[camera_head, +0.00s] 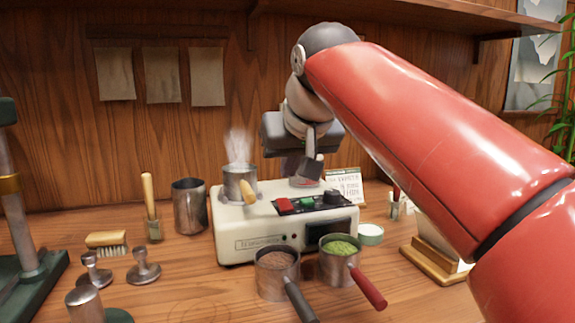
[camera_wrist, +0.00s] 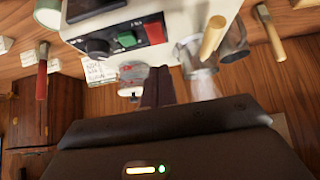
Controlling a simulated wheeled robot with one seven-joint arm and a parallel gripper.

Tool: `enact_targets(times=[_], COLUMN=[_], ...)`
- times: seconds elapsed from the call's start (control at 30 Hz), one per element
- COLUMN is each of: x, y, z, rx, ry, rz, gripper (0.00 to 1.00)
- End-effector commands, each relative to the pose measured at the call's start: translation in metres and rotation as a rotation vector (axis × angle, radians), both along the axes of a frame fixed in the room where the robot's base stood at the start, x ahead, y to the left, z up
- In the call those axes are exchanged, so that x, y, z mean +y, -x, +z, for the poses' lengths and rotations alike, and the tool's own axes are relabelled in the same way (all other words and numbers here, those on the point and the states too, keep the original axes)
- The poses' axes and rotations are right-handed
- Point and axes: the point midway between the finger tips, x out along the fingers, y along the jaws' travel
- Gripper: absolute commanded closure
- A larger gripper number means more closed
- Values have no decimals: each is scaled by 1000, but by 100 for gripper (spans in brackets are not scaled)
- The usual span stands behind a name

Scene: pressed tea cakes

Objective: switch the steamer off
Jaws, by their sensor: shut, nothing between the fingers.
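The steamer (camera_head: 232,222) is a cream box on the table, with a steaming metal pot (camera_head: 238,183) on its top left. Its black control panel carries a red button (camera_head: 283,206), a green button (camera_head: 306,203) and a black knob (camera_head: 331,197). In the wrist view the red button (camera_wrist: 155,32), green button (camera_wrist: 126,39) and knob (camera_wrist: 98,47) show beyond my fingers. My gripper (camera_head: 307,178) is shut and empty, above and behind the panel, apart from the buttons as far as I can tell. Its dark fingers (camera_wrist: 158,85) are together in the wrist view.
Two handled cups, one with brown powder (camera_head: 277,262) and one with green (camera_head: 341,247), stand close in front of the steamer. A metal jug (camera_head: 189,206) stands left of it, and a written card (camera_head: 347,184) behind it. Brush and tampers lie at left.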

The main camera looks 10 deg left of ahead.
Motion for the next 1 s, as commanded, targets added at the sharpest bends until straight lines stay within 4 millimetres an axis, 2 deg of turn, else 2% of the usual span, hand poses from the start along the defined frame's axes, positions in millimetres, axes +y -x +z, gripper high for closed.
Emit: enact_targets(times=[0.03, 0.2, 0.4, 0.6, 1.0], x=[-6, -23, -36, -41, -42], y=[9, 37, 59, 68, 68], z=[11, 33, 52, 59, 60], rx=[-3, -3, 0, 2, 2], ry=[-2, -2, -2, -1, -1], rz=[-1, 0, 0, 0, 0], gripper=[100, 100, 100, 100, 100])
